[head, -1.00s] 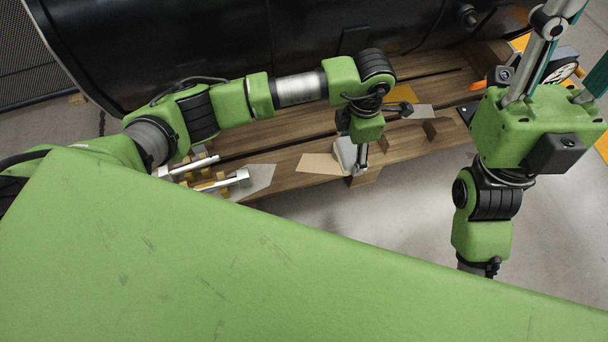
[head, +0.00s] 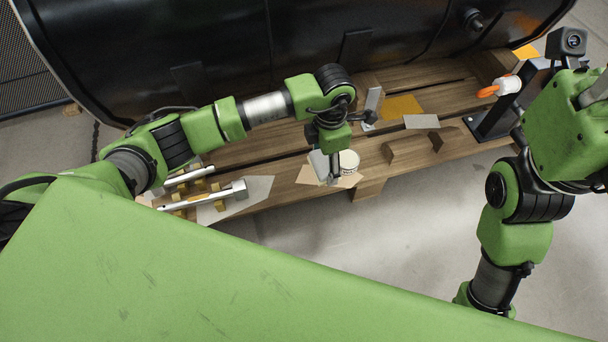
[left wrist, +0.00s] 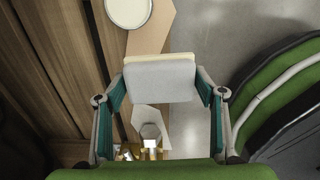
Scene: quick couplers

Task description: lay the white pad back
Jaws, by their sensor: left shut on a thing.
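The white pad (left wrist: 160,82) is a pale grey-white block with a cream layer along its far edge. My left gripper (left wrist: 160,92) is shut on it, with a teal-lined finger on each side. In the head view the pad (head: 319,164) shows beside my left gripper (head: 334,178), above a tan sheet (head: 303,174) on the wooden pallet. I cannot tell whether the pad touches the sheet. A white round container (head: 350,161) stands close to the right of the gripper; its top shows in the left wrist view (left wrist: 129,10). My right gripper (head: 597,88) is mostly cut off at the right edge.
Metal couplers (head: 212,197) lie on yellow supports over a grey sheet (head: 254,190) at the left. A yellow sheet (head: 402,106), a grey plate (head: 421,121) and wooden brackets (head: 405,147) lie to the right. A black stand (head: 495,122) is further right. A black tank (head: 230,50) lies behind.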

